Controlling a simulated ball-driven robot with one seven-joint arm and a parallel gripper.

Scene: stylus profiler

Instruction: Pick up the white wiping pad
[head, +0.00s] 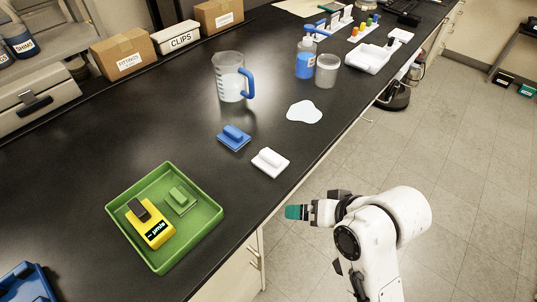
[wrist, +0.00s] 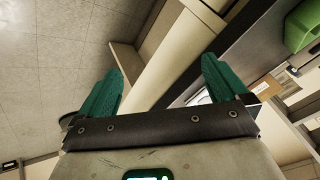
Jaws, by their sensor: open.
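The white wiping pad (head: 270,162) lies flat on the black bench top near its front edge, with a raised grip along its top. My gripper (head: 290,212) is off the bench's front edge, to the lower right of the pad and apart from it. In the wrist view my gripper's two green fingers (wrist: 162,90) stand wide apart with nothing between them.
A similar blue pad (head: 234,137) lies just behind it. A green tray (head: 114,212) holds a green pad (head: 181,199) and a yellow device (head: 150,225). A pale puddle (head: 304,112), a jug (head: 229,77), a blue bottle (head: 305,62) and a cup (head: 327,71) are farther back.

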